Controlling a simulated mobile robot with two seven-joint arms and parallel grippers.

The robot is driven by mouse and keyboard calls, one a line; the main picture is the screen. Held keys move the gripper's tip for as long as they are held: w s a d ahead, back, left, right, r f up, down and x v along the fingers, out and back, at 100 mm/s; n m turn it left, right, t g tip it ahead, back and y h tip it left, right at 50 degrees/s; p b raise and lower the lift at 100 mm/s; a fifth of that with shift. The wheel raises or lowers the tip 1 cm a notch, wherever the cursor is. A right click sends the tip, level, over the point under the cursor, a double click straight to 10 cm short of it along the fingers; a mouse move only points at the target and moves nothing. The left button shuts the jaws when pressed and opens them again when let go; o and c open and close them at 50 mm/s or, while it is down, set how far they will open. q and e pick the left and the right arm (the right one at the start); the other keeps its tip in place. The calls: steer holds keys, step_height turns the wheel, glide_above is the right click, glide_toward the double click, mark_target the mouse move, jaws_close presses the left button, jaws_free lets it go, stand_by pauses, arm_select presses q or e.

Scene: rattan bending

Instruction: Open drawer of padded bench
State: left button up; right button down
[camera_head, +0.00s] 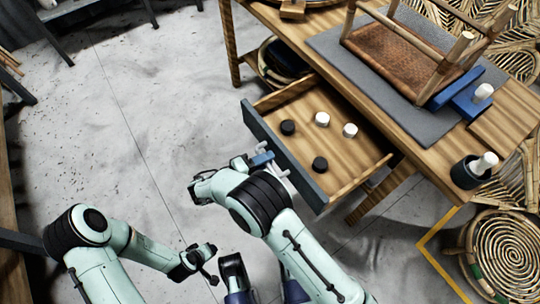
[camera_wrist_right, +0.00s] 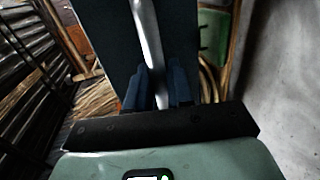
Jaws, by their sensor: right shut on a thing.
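The drawer (camera_head: 345,164) of the padded bench (camera_head: 386,124) stands pulled out, with its wooden inside showing. Its dark front panel (camera_head: 283,158) faces my right arm. My right gripper (camera_head: 262,159) is at the front panel, shut on the pale drawer handle. In the right wrist view the handle (camera_wrist_right: 148,40) runs between the two blue fingers (camera_wrist_right: 158,90) in front of the dark panel. My left gripper (camera_head: 209,262) is low in the head view, away from the bench; its fingers are too small to tell open from shut.
Black and white round pieces (camera_head: 322,119) lie in the drawer. A grey pad (camera_head: 370,95) on the bench carries a rattan-framed stool (camera_head: 400,55) and a blue clamp (camera_head: 467,95). A dark cup (camera_head: 468,172) stands at the bench's right corner. The floor (camera_head: 150,110) left of the drawer is clear.

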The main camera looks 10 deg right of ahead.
steer(key=c, duration=1.2)
jaws_free()
steer(key=shift+o, duration=0.2)
arm_select(q)
steer(key=shift+s+d+r+p, duration=0.4)
steer(key=shift+s+r+p, duration=0.1)
steer(key=shift+s, duration=0.3)
arm_select(e)
steer(key=v, duration=1.3)
steer(key=shift+a, duration=0.25)
steer(key=shift+s+r, duration=0.1)
steer(key=shift+r, duration=0.05)
